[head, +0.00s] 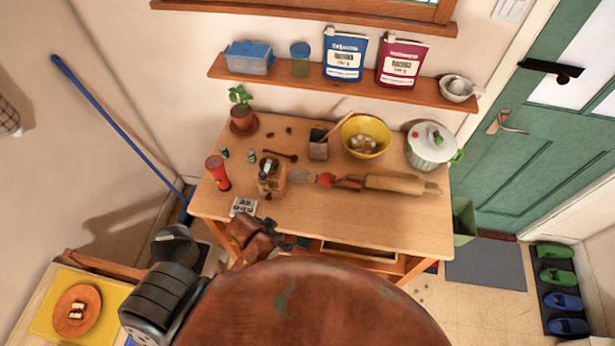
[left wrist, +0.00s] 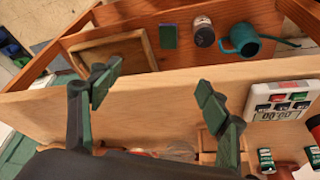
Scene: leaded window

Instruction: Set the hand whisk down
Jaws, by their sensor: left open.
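The hand whisk (head: 299,176) appears to lie on the wooden table (head: 300,222), its pale wire loops between the wooden box-like object and a red item. My left gripper (head: 284,241) is at the table's front edge, left of centre, apart from the whisk. In the left wrist view the gripper (left wrist: 158,92) has its fingers wide apart with nothing between them. My right gripper is not in view.
A rolling pin (head: 395,184), yellow bowl (head: 377,128), white pot (head: 430,155), red torch (head: 217,172) and timer (head: 243,206) stand around the tabletop. The front right of the table is clear. A teal watering can (left wrist: 243,40) and jar (left wrist: 203,31) stand below the tabletop.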

